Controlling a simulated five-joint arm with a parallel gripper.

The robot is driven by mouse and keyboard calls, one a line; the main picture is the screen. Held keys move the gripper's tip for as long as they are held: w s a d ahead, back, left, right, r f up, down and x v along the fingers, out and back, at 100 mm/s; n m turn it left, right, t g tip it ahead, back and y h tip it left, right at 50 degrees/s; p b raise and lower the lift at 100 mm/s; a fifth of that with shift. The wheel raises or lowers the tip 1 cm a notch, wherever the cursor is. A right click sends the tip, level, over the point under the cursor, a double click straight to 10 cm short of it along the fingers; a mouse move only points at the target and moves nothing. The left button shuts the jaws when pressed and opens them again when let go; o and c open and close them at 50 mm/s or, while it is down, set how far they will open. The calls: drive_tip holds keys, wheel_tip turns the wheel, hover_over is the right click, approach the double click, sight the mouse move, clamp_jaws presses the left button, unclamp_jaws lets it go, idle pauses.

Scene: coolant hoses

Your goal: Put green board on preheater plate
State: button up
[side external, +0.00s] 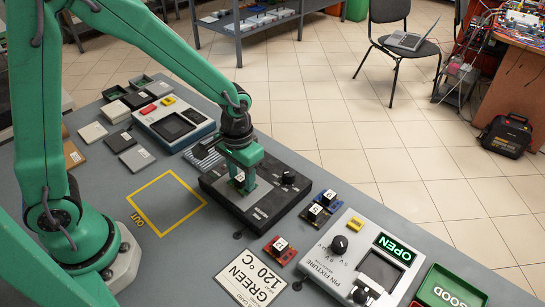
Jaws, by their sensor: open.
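The preheater plate (222,193) is a dark, flat box with a black knob, near the middle of the bench. A small green board (237,183) with a dark chip and a white label lies at the plate's top surface, partly hidden by my gripper. My gripper (245,177) points down over the plate with its fingers open around or beside the board. I cannot tell whether a finger touches it. A card (251,277) reading "GREEN 120 °C" lies in front of the plate.
A red board (279,249) and a blue board (317,214) lie right of the plate. The pin fixture (335,265), its display reading OPEN, and a green GOOD tray (447,291) stand farther right. The yellow OUT square (167,203) is empty. Several boxes lie at the back left.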

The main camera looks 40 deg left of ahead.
sight(237, 176)
drive_tip(key=shift+r, duration=0.1)
wheel_tip(237, 176, up, 12)
idle(0.8)
drive_tip(key=shift+r, duration=0.1)
idle(0.4)
drive_tip(key=s+a+r+t, duration=0.5)
drive_tip(key=s+a+r, duration=0.2)
drive_tip(key=s, duration=0.4)
drive_tip(key=shift+s+a+t, duration=0.3)
drive_tip(key=shift+s+a, duration=0.1)
drive_tip(key=shift+a, duration=0.45)
